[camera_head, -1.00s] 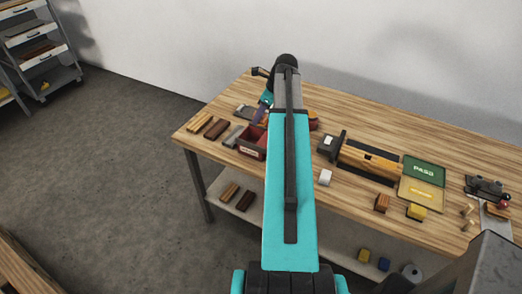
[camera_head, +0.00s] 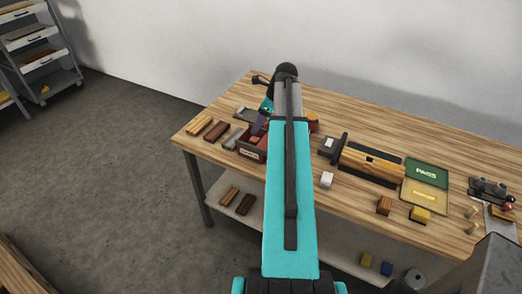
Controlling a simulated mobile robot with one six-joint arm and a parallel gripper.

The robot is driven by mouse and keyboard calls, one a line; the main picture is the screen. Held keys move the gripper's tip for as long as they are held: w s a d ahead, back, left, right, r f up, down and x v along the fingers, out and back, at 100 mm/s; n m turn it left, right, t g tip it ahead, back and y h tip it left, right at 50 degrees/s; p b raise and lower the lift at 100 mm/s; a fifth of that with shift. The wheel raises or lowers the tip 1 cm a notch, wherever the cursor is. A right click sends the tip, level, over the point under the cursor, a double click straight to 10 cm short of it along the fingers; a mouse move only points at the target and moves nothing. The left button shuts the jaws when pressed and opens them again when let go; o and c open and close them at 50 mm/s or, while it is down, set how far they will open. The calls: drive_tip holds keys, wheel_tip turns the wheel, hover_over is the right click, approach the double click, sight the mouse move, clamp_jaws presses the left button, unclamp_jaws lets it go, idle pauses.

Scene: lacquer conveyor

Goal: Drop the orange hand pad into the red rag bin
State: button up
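The red rag bin (camera_head: 250,154) stands near the front left edge of the wooden table, with a pale label on its front. My gripper (camera_head: 259,129) is at the bin's open top, partly hidden behind my own arm. Its fingers are too small and covered to show whether they are open or shut, or whether they hold anything. I cannot make out a pad at the fingers or tell what lies in the bin. An orange-brown block (camera_head: 384,205) sits at the table's front edge, right of my arm; I cannot tell whether it is the orange hand pad.
Wood strips (camera_head: 200,125) lie left of the bin. An orange-brown item (camera_head: 313,121) is partly behind my arm.

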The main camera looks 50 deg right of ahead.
drive_tip(key=shift+r, duration=0.15)
drive_tip(key=b+v, duration=0.4)
drive_tip(key=v, duration=0.9)
drive_tip(key=shift+s+r, duration=0.2)
drive_tip(key=shift+s, duration=0.05)
idle(1.0)
